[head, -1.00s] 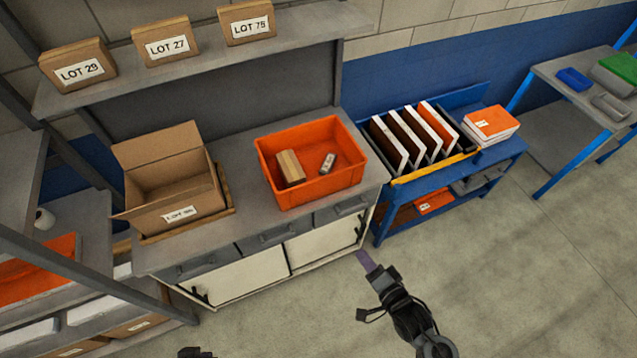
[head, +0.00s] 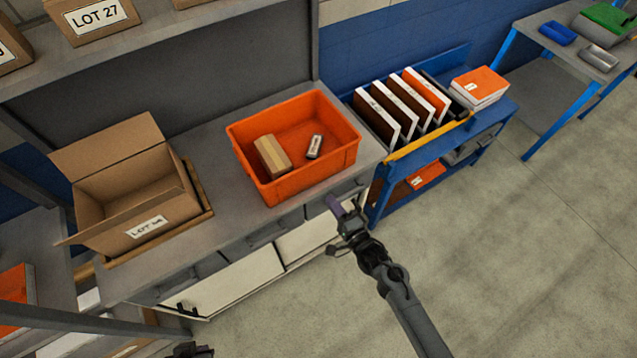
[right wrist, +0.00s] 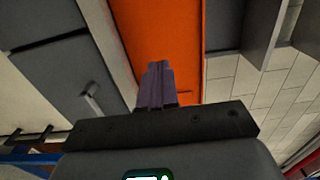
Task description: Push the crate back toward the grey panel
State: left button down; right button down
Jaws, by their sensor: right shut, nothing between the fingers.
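The orange crate (head: 322,172) stands on the grey workbench, and its front wall faces me. It holds a small cardboard box (head: 272,155) and a small grey item (head: 315,146). The grey panel (head: 215,60) rises behind the bench, with a strip of bench top between it and the crate. My right gripper (head: 335,206) is shut and empty, in front of and below the crate, apart from it in the head view. In the right wrist view its purple fingers (right wrist: 157,85) overlap the crate's orange wall (right wrist: 160,30). A dark part at the bottom edge looks like my left gripper (head: 190,350), mostly cut off.
An open cardboard box (head: 150,228) stands left of the crate on a wooden tray. A blue cart (head: 440,150) with upright panels stands close on the right. A shelf with labelled boxes (head: 98,18) hangs above. Open floor (head: 500,260) lies at the front right.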

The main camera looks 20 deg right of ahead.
aim_at(314, 176)
jog(key=w, duration=0.2)
jog(key=w+a, duration=0.1)
jog(key=w, duration=0.5)
jog(key=shift+w+a, duration=0.25)
jog(key=shift+a, duration=0.05)
